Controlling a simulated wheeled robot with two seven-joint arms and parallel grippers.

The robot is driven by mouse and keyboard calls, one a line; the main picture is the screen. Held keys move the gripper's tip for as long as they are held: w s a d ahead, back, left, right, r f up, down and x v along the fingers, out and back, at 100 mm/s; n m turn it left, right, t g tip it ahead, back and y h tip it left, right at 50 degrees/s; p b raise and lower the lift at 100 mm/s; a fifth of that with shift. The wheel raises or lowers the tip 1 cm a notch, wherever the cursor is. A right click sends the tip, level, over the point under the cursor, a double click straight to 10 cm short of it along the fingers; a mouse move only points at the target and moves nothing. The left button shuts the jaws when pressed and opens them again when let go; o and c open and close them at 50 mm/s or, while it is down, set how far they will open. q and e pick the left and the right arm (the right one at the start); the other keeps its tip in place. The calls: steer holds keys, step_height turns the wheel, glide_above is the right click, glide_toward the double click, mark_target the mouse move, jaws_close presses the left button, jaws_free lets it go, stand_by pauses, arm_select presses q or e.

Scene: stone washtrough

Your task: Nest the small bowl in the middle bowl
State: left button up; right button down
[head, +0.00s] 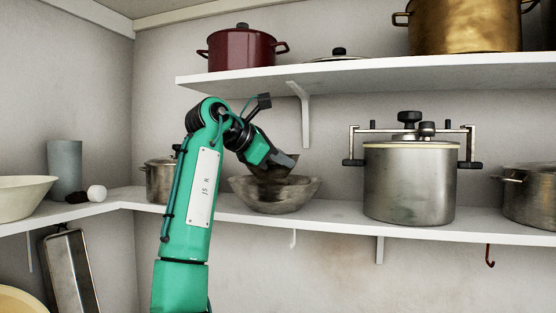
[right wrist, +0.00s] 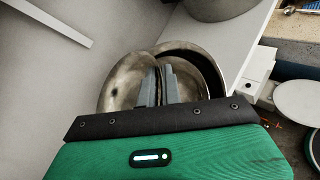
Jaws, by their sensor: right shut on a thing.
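My right gripper (head: 279,168) is over the grey metal middle bowl (head: 290,199) on the lower shelf. In the right wrist view the right gripper (right wrist: 161,86) is shut on the rim of the small bowl (right wrist: 124,84). The small bowl is dull metal and looks tilted, overlapping the middle bowl (right wrist: 214,76). In the head view the small bowl (head: 266,180) is a dark shape at the middle bowl's mouth, partly hidden by the gripper. I cannot tell whether the bowls touch. My left gripper is not in view.
A pressure cooker (head: 408,185) stands right of the bowls on the shelf (head: 340,222), with a gap between. A small lidded pot (head: 158,183) stands to the left. The upper shelf (head: 345,73) with its bracket (head: 304,110) is above.

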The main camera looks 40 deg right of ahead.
mark_target(283, 175)
steer(key=shift+f, duration=0.15)
steer(key=shift+d+f+b, duration=0.2)
steer(key=shift+f+b, duration=0.7)
steer(key=shift+f, duration=0.7)
steer(key=shift+f, duration=0.3)
steer(key=shift+r, duration=0.1)
steer(key=c, duration=1)
jaws_free()
steer(key=shift+c, duration=0.2)
steer(key=shift+r+p, duration=0.7)
steer(key=shift+r, duration=0.8)
